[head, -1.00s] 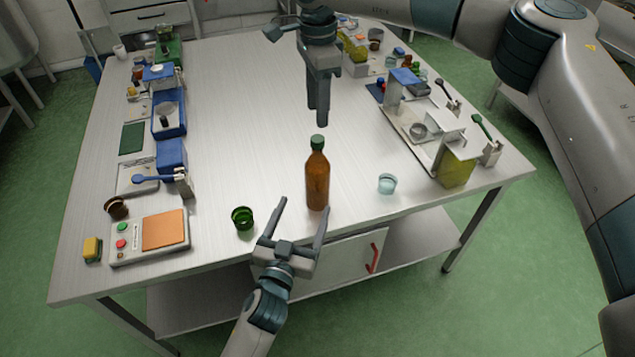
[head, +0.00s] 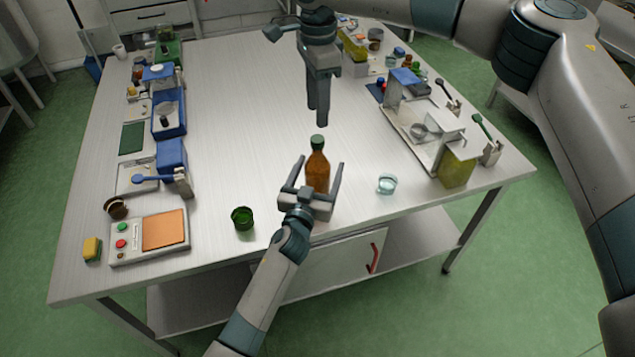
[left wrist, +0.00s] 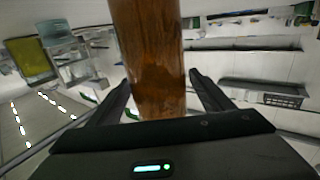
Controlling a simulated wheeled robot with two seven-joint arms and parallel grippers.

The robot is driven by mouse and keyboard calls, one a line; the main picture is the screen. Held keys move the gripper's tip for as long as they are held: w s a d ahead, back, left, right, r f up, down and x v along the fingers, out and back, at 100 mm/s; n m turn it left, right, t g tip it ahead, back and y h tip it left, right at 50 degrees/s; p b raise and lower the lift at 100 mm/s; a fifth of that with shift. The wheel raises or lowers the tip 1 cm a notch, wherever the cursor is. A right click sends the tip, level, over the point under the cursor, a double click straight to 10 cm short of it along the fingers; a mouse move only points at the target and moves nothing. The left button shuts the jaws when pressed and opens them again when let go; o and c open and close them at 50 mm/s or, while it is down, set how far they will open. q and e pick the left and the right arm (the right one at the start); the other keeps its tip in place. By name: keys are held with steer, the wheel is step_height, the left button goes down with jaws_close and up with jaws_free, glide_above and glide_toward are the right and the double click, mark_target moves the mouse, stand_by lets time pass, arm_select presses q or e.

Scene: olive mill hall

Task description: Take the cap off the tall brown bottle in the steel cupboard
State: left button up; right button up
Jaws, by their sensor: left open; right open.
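The tall brown bottle (head: 317,172) stands upright on the steel table top, not in a cupboard. Its green cap (head: 317,142) is on its neck. My left gripper (head: 315,174) is open, with one finger on each side of the bottle's body. In the left wrist view the brown bottle (left wrist: 148,60) rises between the two open fingers (left wrist: 160,88); its cap is out of that picture. Whether the fingers touch the glass I cannot tell. My right gripper (head: 318,118) points down just above the cap, apart from it. Its fingers overlap in this view.
A green cup (head: 242,218) stands left of the bottle and a clear glass (head: 387,184) right of it. A push-button box (head: 128,233) lies at the front left. A cupboard door with a red handle (head: 374,258) is under the table (head: 235,110), whose middle is clear.

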arm_select(q)
steer(key=shift+w+d, duration=0.2)
steer(key=shift+w, duration=0.45)
jaws_close()
arm_select(e)
steer(key=shift+m, duration=0.4)
